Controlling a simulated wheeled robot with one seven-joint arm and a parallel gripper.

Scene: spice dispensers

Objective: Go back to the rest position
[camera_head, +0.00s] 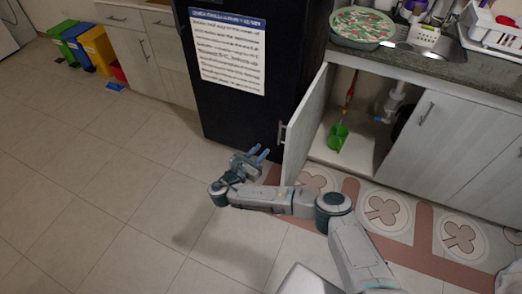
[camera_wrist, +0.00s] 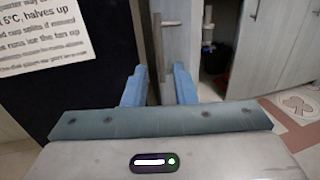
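My gripper (camera_head: 258,156) is held above the floor in front of the black fridge, just left of the open cabinet door (camera_head: 305,125). In the wrist view its two blue fingers (camera_wrist: 160,88) stand apart with nothing between them. The cabinet door's edge and handle (camera_wrist: 170,22) show beyond the fingers. My arm reaches from the lower right of the head view across to the left. I cannot tell whether the gripper touches the door.
The black fridge (camera_head: 240,110) bears a printed sheet (camera_head: 227,50). The open cabinet holds a green scoop-like thing (camera_head: 338,137) and a white pipe (camera_head: 392,103). A patterned mat (camera_head: 425,235) lies before the counter. Coloured bins (camera_head: 97,45) stand far left. The tiled floor at left is clear.

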